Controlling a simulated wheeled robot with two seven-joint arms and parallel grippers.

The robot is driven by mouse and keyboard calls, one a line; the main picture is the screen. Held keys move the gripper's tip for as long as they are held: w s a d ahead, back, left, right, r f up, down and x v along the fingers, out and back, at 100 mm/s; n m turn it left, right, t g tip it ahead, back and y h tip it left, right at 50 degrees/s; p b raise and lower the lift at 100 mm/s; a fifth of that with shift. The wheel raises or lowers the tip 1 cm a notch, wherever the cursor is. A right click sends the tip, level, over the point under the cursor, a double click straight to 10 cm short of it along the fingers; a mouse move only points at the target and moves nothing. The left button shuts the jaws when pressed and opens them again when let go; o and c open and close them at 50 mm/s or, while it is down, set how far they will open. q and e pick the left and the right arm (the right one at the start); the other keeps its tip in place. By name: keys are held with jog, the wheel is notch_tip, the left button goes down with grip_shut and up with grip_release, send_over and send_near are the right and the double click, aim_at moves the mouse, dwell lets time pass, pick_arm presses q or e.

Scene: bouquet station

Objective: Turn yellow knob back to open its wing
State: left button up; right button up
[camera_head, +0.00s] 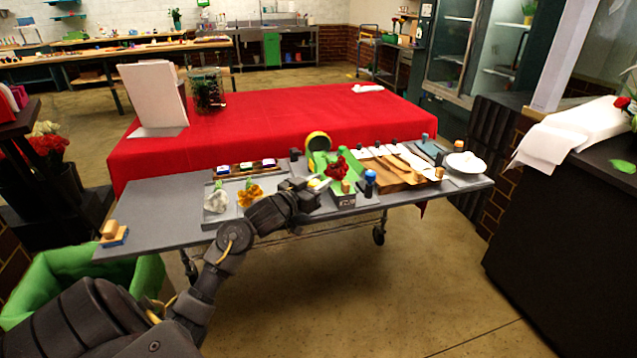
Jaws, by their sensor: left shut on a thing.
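My left gripper (309,190) reaches in from the left over the middle of the grey table. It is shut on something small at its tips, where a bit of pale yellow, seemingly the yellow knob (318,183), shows. Most of the knob is hidden by the fingers, and I cannot make out its wing or how far it is turned. Just right of the tips stands a small grey box (345,200) with a wooden peg and a red flower (337,167) above it. My right gripper is not in view.
A yellow-rimmed roll (318,142) and green sheets stand behind the gripper. A blue-topped bottle (370,180), wooden boards (405,172) and a white bowl (465,164) are to the right. The table's left part is mostly clear.

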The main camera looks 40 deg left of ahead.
pick_arm(q)
jog(key=shift+n+y, duration=0.4)
jog(key=shift+y, duration=0.1)
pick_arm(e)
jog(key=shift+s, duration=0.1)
pick_arm(q)
jog(key=shift+n+y, duration=0.5)
jog(key=shift+y, duration=0.4)
jog(key=shift+a+n+y, duration=0.1)
jog(key=shift+n+y, duration=0.3)
jog(key=shift+y, duration=0.1)
jog(key=shift+n+g+y, duration=0.3)
jog(key=shift+y, duration=0.3)
jog(key=shift+a+n+y, duration=0.1)
jog(key=shift+n+y, duration=0.6)
jog(key=shift+y, duration=0.2)
jog(key=shift+a+g+y, duration=0.1)
jog(key=shift+g+y, duration=0.3)
jog(key=shift+n+y+p, duration=0.3)
jog(key=shift+n+p, duration=0.05)
jog(key=shift+n, duration=0.05)
jog(key=shift+s+a+n+g+y, duration=0.15)
jog(key=shift+n+g+y, duration=0.25)
jog(key=shift+y, duration=0.2)
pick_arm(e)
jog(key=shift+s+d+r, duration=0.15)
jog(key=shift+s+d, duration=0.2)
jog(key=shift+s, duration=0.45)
